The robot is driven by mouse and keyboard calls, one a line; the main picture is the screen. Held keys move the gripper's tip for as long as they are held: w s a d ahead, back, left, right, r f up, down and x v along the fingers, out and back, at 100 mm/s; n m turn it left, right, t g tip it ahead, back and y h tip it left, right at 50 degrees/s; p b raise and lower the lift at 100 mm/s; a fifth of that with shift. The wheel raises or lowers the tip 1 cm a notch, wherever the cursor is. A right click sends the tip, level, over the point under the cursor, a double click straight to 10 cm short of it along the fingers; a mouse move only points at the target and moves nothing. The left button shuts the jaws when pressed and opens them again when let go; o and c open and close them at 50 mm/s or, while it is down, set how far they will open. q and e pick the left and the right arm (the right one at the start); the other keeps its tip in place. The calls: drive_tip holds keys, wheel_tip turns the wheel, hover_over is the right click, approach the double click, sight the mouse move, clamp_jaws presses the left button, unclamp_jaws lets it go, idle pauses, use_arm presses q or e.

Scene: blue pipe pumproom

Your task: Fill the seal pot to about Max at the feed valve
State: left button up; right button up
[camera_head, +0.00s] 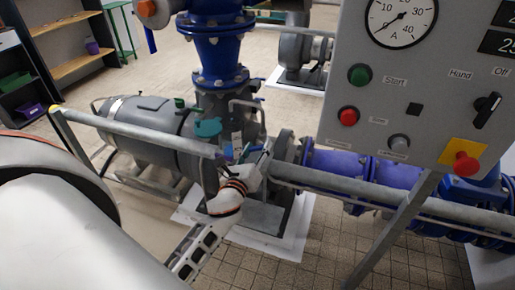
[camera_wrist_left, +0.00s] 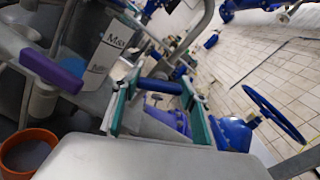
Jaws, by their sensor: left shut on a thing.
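The seal pot (camera_head: 237,136) stands small beside the pump in the head view. In the left wrist view, the pot (camera_wrist_left: 111,50) is pale, with a Max mark near its top and a lower mark that is hard to read. I cannot make out the liquid level. My left gripper (camera_wrist_left: 160,108) has teal fingers, one at each end of a blue bar-shaped handle (camera_wrist_left: 160,87), beside the pot. It is shut on this handle, which appears to be the feed valve's. In the head view my left gripper (camera_head: 247,158) is partly hidden by its wrist. My right gripper is not in view.
A grey rail (camera_head: 140,130) runs past the pump motor (camera_head: 150,112). A control panel (camera_head: 420,100) stands at right. A blue handwheel (camera_wrist_left: 273,113) is right.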

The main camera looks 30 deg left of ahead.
use_arm(q)
drive_tip(key=n, duration=0.4)
drive_tip(key=shift+n, duration=0.3)
drive_tip(key=shift+a+n+p, duration=0.1)
drive_tip(key=shift+n+p, duration=0.3)
drive_tip(key=shift+n, duration=1.6)
drive_tip(key=o, duration=1.1)
drive_tip(key=shift+v, duration=3.75)
